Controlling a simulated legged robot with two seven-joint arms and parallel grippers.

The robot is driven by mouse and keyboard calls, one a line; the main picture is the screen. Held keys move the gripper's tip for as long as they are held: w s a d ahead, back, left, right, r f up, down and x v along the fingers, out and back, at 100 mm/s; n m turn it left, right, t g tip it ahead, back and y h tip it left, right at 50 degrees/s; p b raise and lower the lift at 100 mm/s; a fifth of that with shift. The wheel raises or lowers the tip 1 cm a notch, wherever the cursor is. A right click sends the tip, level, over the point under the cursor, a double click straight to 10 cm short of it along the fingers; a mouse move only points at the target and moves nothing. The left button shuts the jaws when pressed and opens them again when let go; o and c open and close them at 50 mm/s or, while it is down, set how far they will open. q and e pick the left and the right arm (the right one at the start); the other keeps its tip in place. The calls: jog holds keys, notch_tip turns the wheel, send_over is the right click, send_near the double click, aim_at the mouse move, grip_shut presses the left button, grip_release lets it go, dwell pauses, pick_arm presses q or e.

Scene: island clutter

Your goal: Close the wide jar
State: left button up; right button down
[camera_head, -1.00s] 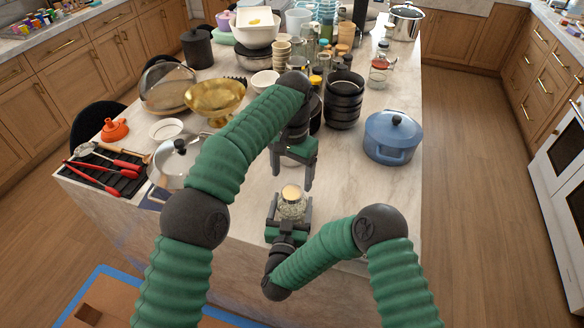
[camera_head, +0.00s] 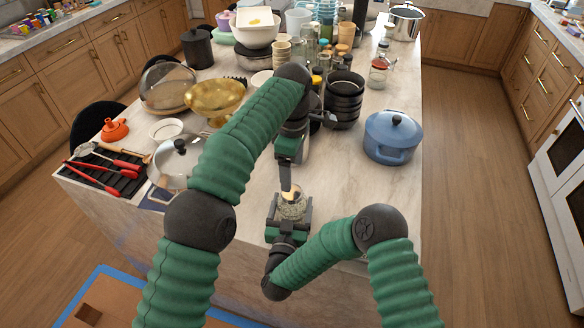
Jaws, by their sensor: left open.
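The wide jar (camera_head: 292,210) is a clear glass jar standing upright near the front edge of the island. Its gold lid (camera_head: 291,196) sits at the jar's mouth, partly hidden by my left gripper. I cannot tell how tightly the lid sits. My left gripper (camera_head: 287,188) is open and points down from above, seen nearly edge-on, with its fingertips at the lid. Whether they touch the lid is not clear. My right gripper (camera_head: 291,208) comes from the front and is shut on the jar's body, one finger on each side.
A blue pot (camera_head: 392,139) stands to the right and stacked black bowls (camera_head: 344,100) behind. A gold bowl (camera_head: 214,97), a domed lid (camera_head: 176,160) and a black utensil tray (camera_head: 103,173) lie to the left. The counter right of the jar is clear.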

aim_at(292, 192)
pick_arm(q)
notch_tip(292, 192, down, 8)
dwell(0.5)
